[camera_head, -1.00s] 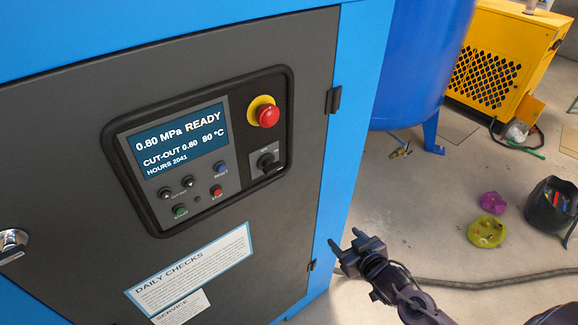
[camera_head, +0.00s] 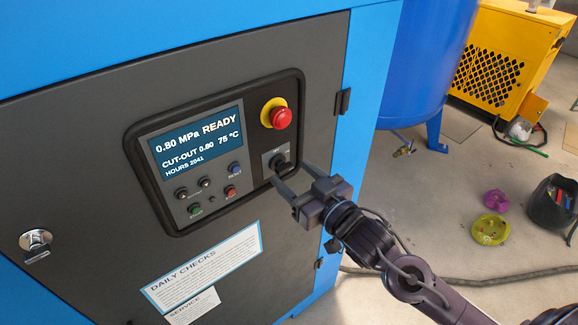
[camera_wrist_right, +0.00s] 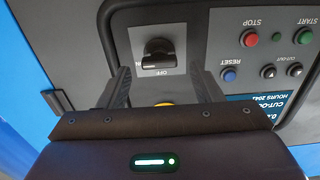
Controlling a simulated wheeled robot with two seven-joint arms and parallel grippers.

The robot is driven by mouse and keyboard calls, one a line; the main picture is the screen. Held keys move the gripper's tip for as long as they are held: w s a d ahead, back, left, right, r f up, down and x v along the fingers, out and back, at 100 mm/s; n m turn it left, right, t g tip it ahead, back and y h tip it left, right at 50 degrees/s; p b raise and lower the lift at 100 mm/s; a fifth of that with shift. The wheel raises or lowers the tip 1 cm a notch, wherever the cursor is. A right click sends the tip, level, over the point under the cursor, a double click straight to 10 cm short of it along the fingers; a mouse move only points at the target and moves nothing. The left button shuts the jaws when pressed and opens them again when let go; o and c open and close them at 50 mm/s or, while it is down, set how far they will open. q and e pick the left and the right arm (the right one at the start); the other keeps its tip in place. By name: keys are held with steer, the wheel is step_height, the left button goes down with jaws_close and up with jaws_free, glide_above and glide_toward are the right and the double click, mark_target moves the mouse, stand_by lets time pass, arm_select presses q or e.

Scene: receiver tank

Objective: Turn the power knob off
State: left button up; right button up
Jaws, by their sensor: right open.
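The power knob (camera_head: 277,162) is a black rotary knob on a grey plate, below the red emergency stop button on the cabinet's control panel. In the right wrist view the knob (camera_wrist_right: 158,52) shows upside down, with ON and OFF printed around it; its handle lies roughly crosswise. My right gripper (camera_head: 290,180) is open, its two fingers pointing at the panel just below and right of the knob. In the wrist view the gripper (camera_wrist_right: 163,88) has its fingers on either side of the knob's plate, apart from the knob. My left gripper is not in view.
The panel holds a red emergency stop (camera_head: 281,117), a lit display (camera_head: 198,140) and several small buttons. The grey cabinet door has a latch (camera_head: 36,240). A blue tank (camera_head: 425,70) and yellow unit (camera_head: 507,60) stand right; a hose (camera_head: 480,281) lies on the floor.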

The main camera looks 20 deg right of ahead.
mark_target(278, 164)
steer(key=shift+x, duration=1.15)
steer(key=shift+c, duration=0.3)
steer(key=c, duration=0.9)
